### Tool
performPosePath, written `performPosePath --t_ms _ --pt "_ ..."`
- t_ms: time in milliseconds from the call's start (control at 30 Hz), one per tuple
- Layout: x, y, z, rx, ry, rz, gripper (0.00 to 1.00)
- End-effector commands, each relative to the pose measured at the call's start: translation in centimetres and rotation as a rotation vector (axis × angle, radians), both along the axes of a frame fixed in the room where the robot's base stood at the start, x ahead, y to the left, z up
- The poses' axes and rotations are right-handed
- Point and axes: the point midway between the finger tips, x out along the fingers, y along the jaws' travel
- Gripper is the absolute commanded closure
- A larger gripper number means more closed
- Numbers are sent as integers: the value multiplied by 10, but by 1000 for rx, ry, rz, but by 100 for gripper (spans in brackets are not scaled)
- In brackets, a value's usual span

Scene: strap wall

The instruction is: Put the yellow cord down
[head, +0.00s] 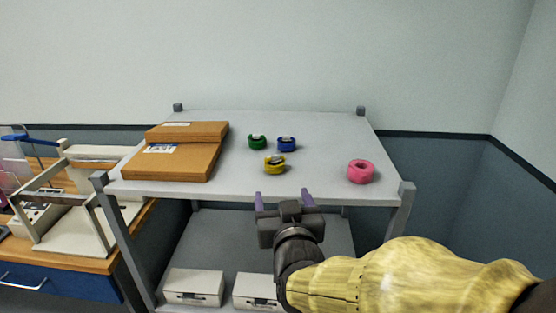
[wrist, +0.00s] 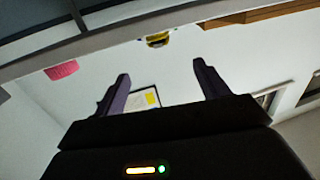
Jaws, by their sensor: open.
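The yellow cord (head: 275,164) is a small coiled ring with a dark clip on top, resting on the grey shelf top (head: 310,185) near its front middle. It also shows in the wrist view (wrist: 158,40), at the top, beyond my fingertips. My gripper (head: 284,196) is open and empty, at the shelf's front edge, just nearer than the yellow cord and apart from it. In the wrist view my two purple fingers (wrist: 163,75) are spread with nothing between them.
A green coil (head: 257,142) and a blue coil (head: 286,144) sit behind the yellow cord. A pink roll (head: 361,171) lies to the right. Brown boxes (head: 180,160) cover the shelf's left. White boxes (head: 193,287) stand on the lower shelf. The shelf's back right is clear.

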Motion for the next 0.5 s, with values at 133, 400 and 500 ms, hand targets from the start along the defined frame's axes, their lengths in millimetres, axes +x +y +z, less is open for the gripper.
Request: performPosePath --t_ms 133,400,500 --pt "1 0 1 1 2 1 26" --pt "12 1 2 2 6 3 26" --pt "17 2 2 1 5 3 26"
